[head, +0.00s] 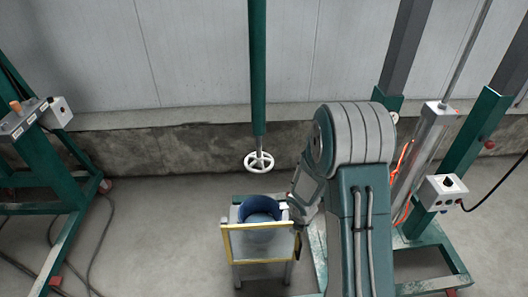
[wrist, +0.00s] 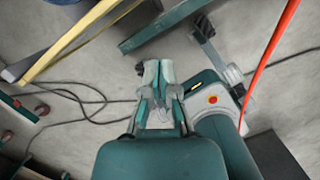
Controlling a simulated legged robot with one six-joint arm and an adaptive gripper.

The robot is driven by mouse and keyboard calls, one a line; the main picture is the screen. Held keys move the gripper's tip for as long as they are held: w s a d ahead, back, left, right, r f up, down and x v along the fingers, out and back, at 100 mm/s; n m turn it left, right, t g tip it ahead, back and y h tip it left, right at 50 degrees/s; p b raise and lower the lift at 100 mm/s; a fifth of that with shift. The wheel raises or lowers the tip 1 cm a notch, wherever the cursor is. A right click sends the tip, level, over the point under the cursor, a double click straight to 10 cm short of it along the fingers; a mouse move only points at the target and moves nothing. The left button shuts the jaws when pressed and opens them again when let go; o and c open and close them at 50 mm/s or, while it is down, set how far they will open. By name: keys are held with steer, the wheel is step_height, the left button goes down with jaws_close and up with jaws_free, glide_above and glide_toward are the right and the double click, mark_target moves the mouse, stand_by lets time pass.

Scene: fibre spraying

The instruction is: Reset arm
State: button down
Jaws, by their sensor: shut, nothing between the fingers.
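My arm (head: 357,200) rises through the right-centre of the head view and bends over at a large rounded grey joint. In the wrist view my gripper (wrist: 156,70) points away from the camera over the concrete floor. Its two fingers are together and hold nothing. In the head view I cannot clearly make out the fingers beside the arm.
A yellow-edged stand (head: 259,261) with a blue-rimmed round container (head: 262,209) is left of my arm. A white handwheel (head: 258,162) hangs above it on a green post. Green frames stand at both sides. An orange hose (wrist: 268,58) and dark floor cables appear in the wrist view.

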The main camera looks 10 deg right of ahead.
steer(key=s+a+r+m+t, duration=0.1)
steer(key=s+r+m, duration=0.2)
steer(key=r+m, duration=0.6)
steer(key=s+a+r+m+t, duration=0.15)
steer(key=r+m, duration=0.35)
steer(key=r, duration=0.8)
steer(key=s+a+r+m, duration=0.2)
steer(key=s+r+m, duration=0.4)
steer(key=s+m, duration=0.1)
steer(key=s+a+r+m+y, duration=0.1)
steer(key=s+a+r+m, duration=0.2)
steer(key=s+r+m, duration=0.2)
steer(key=s+m+t, duration=0.1)
steer(key=s+m, duration=0.1)
steer(key=s, duration=0.2)
steer(key=shift+s+r+m+y, duration=0.25)
steer(key=shift+r+m+y, duration=0.05)
steer(key=shift+r+m, duration=0.1)
